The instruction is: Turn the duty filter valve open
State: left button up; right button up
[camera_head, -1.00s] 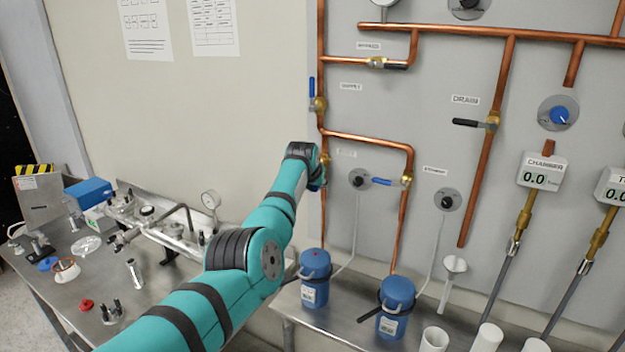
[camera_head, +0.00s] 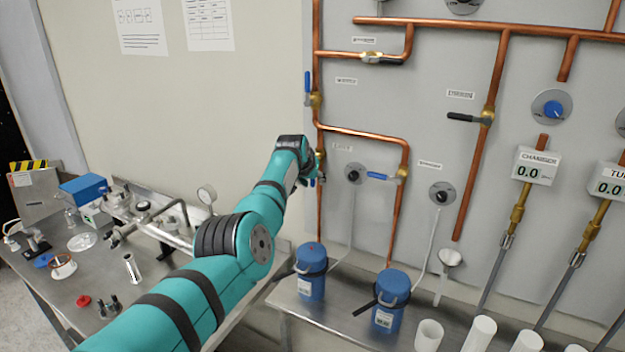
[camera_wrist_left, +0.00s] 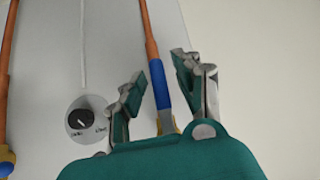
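The valve at my left gripper has a brass body (camera_head: 320,155) on the left vertical copper pipe. Its small label is unreadable in the head view. In the left wrist view its blue lever handle (camera_wrist_left: 159,85) lies nearly in line with the pipe, above the brass fitting (camera_wrist_left: 167,123). My left gripper (camera_head: 314,178) is at this valve, partly hidden behind its own wrist in the head view. In the left wrist view the gripper (camera_wrist_left: 158,75) is open, one finger on each side of the blue handle, with a gap visible to the left finger. My right gripper is not in view.
A similar blue-handled valve (camera_head: 402,172) sits on the branch pipe to the right, its handle sideways. Another blue lever (camera_head: 308,88) is above. Round knobs (camera_head: 353,173) are on the panel. Blue canisters (camera_head: 311,272) stand on the bench below. A metal table (camera_head: 60,290) is left.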

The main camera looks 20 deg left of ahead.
pick_arm(q)
jog(key=v, duration=1.2)
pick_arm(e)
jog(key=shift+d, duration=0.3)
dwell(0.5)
